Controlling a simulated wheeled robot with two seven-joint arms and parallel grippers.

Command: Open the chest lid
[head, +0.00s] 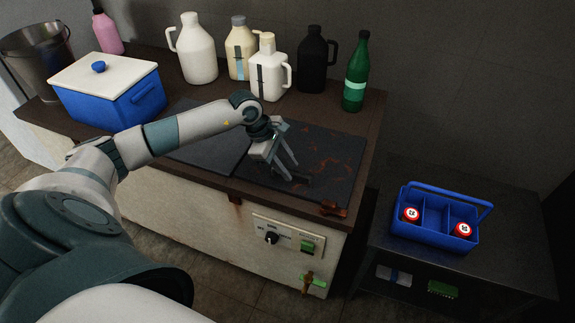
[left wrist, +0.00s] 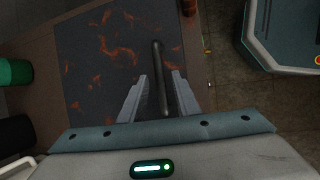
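The chest is a white cabinet (head: 180,185) with a brown wooden top. A dark, rust-stained lid panel (head: 330,160) lies flat and shut in its right part. It also fills much of the left wrist view (left wrist: 85,60). A dark bar handle (head: 300,180) is near the panel's front edge. My left gripper (head: 287,172) points down over this handle. In the left wrist view the handle (left wrist: 158,65) runs between the two open fingers (left wrist: 158,82), with a gap on both sides. Whether the fingers touch it is unclear. My right gripper is out of view.
A second dark panel (head: 210,140) lies left of the first. A blue cooler (head: 110,105), several jugs (head: 195,50) and a green bottle (head: 356,75) stand on the top. A blue caddy (head: 435,225) sits on the side table (head: 490,265). A rusty latch (head: 333,209) is at the front edge.

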